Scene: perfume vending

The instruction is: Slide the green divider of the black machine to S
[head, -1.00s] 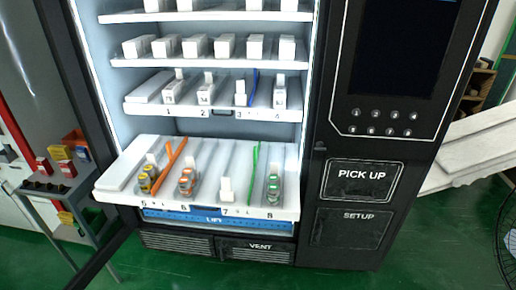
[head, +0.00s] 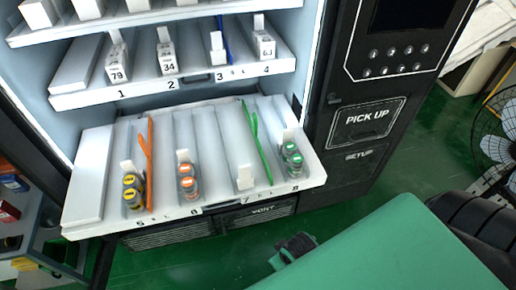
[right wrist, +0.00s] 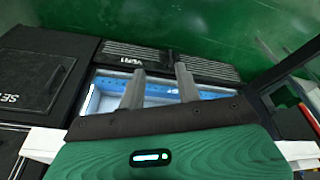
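The black machine (head: 345,170) has an open lower shelf (head: 172,212) pulled forward. The thin green divider (head: 257,145) stands on that shelf between lanes 7 and 8. Its front end is near the shelf's front edge, just left of the green-capped bottles (head: 292,158). My right gripper (head: 292,248) is low in front of the machine, apart from the divider. In the right wrist view its two fingers (right wrist: 159,88) are apart with nothing between them. My left gripper is not in view.
An orange divider (head: 146,160) stands between lanes 5 and 6. Orange-capped bottles (head: 187,180) and a white block (head: 245,178) stand in neighbouring lanes. The upper shelf (head: 185,88) overhangs behind. A fan (head: 500,130) stands at right. Green floor is clear in front.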

